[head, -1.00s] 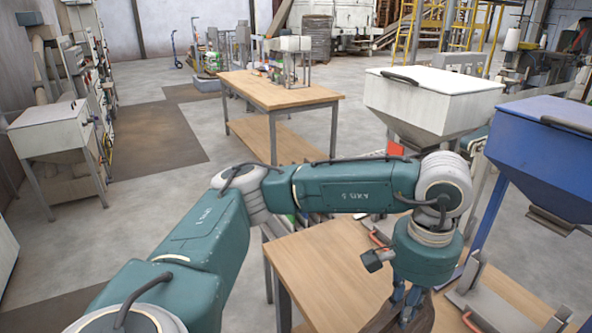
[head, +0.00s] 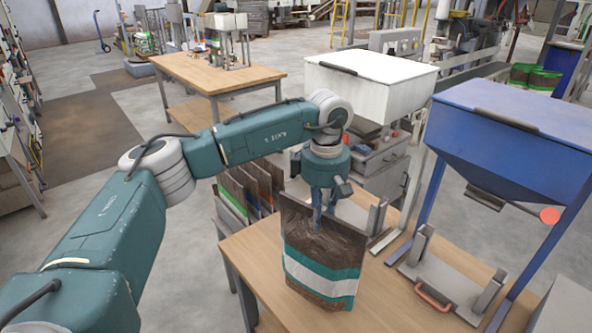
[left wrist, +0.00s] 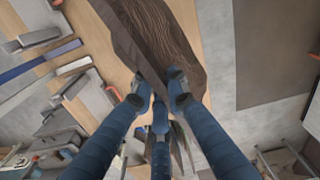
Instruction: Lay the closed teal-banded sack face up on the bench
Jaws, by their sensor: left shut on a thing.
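The teal-banded sack (head: 322,265) is dark brown with a white and a teal band. It stands upright over the near wooden bench (head: 262,262), band side towards the head camera. I cannot tell whether its base touches the bench. My left gripper (head: 322,222) comes down from above and is shut on the sack's top part. In the left wrist view the blue fingers (left wrist: 163,90) pinch the dark sack (left wrist: 165,40), and the bench (left wrist: 110,60) shows behind it. My right gripper is not in view.
Several sacks (head: 247,190) stand in a rack at the bench's far left. A metal cradle with an orange handle (head: 435,297) sits at the right, under the blue hopper (head: 500,130). A white hopper (head: 370,80) stands behind. The bench left of the sack is clear.

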